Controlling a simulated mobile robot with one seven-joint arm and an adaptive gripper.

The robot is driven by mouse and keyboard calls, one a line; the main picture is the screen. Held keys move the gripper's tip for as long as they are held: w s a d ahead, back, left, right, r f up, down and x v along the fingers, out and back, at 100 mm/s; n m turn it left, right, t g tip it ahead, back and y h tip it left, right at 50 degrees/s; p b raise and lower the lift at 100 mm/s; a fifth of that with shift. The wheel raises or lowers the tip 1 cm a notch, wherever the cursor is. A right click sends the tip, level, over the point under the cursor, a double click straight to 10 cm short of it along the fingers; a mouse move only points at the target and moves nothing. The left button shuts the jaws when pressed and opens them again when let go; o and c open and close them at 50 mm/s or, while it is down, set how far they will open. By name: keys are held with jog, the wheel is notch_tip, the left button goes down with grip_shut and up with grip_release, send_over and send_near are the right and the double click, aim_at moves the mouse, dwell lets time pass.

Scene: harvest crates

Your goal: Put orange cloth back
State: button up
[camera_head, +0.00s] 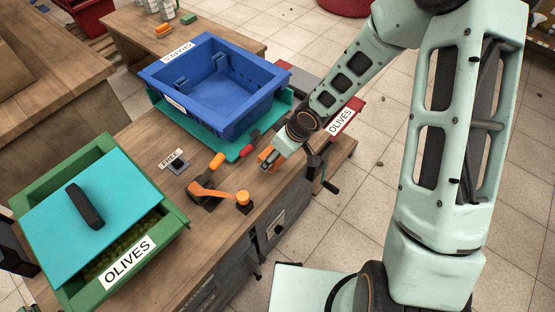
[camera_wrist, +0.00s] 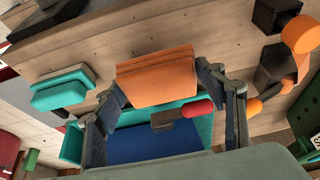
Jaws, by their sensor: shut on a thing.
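The orange cloth (camera_wrist: 158,77) is a folded block between the two fingers of my gripper (camera_wrist: 165,100) in the wrist view. The fingers are closed against its sides. In the head view my gripper (camera_head: 268,160) is low over the right edge of the wooden bench, in front of the teal tray. Only a little of the orange cloth shows there, partly hidden by the fingers. I cannot tell whether the cloth touches the bench top.
A blue crate (camera_head: 189,119) stands on a teal tray (camera_head: 240,152). A green olive crate (camera_head: 172,199) with a teal lid (camera_head: 115,198) is front left. An orange-handled clamp (camera_head: 208,192) and red-handled tool (camera_head: 249,139) lie close by. A teal block (camera_wrist: 60,92) is beside the cloth.

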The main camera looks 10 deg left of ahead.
aim_at(278, 160)
jog(key=shift+w+f, duration=0.3)
jog(key=shift+f, duration=0.1)
jog(key=shift+w+d+f+b, duration=0.15)
jog(key=shift+f+b, duration=0.15)
jog(key=shift+f, duration=0.5)
jog(key=shift+w+a+f+b, duration=0.15)
jog(key=shift+f+b, duration=0.15)
jog(key=shift+f, duration=0.5)
jog(key=shift+d, duration=0.1)
jog(key=shift+f+b, duration=0.5)
jog(key=shift+f, duration=0.05)
jog(key=o, duration=1.5)
jog(key=shift+r, duration=0.1)
jog(key=shift+o, duration=0.2)
jog(key=shift+r+p, duration=0.3)
jog(key=shift+p, duration=0.05)
jog(key=p+v, duration=0.5)
jog(key=v, duration=0.5)
jog(key=shift+s+r, duration=0.25)
jog(key=shift+r, duration=0.05)
jog(key=shift+d, duration=0.15)
